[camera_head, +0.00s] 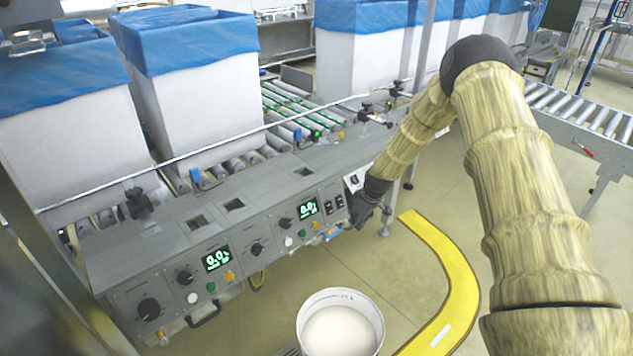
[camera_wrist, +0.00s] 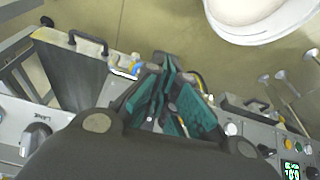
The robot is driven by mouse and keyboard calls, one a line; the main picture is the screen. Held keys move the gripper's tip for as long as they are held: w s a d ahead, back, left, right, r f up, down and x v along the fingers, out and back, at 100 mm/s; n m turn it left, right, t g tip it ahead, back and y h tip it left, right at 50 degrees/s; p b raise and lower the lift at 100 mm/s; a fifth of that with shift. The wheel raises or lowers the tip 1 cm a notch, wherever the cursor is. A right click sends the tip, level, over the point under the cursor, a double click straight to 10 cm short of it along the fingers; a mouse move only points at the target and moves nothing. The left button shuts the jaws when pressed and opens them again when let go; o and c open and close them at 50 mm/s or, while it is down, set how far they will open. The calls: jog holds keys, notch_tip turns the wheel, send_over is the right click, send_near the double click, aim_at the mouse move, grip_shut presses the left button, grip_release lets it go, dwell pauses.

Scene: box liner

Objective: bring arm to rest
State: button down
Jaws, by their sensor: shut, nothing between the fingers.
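My arm runs in from the lower right of the head view and bends at a dark elbow. From there its forearm slopes down and left to my gripper (camera_head: 362,212). My gripper is dark, points down and hangs just in front of the right end of the grey control console (camera_head: 235,205). I cannot tell if it touches the console. In the wrist view the fingers (camera_wrist: 172,100) with teal pads are drawn together, and I see nothing held between them.
A white bucket (camera_head: 340,298) with pale contents stands below my gripper; its rim also shows in the wrist view (camera_wrist: 262,30). White boxes with blue liners (camera_head: 195,95) stand on the roller conveyor behind the console. A yellow floor strip (camera_head: 455,275) curves over open floor.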

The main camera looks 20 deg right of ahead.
jog(key=s+a+f+m+g+p, duration=0.1)
jog(key=s+a+f+p, duration=0.15)
jog(key=s+a, duration=0.45)
jog(key=s+a+f+m+p, duration=0.1)
jog(key=s+a+f+p, duration=0.15)
jog(key=s, duration=0.75)
jog(key=s+a+f+m+g+p, duration=0.1)
jog(key=s+a+f, duration=0.3)
jog(key=s, duration=0.5)
jog(key=s+a+r+m+p, duration=0.1)
jog(key=s+a+r+p, duration=0.1)
jog(key=s, duration=1.1)
jog(key=s+a+r+m+h+p, duration=0.1)
jog(key=s+a+r+p, duration=0.2)
jog(key=s, duration=1)
notch_tip(320, 180, up, 3)
jog(key=shift+s+a+r+m+g, duration=0.1)
jog(key=shift+s+a+m+g, duration=0.25)
jog(key=shift+a, duration=0.65)
jog(key=shift+w, duration=0.15)
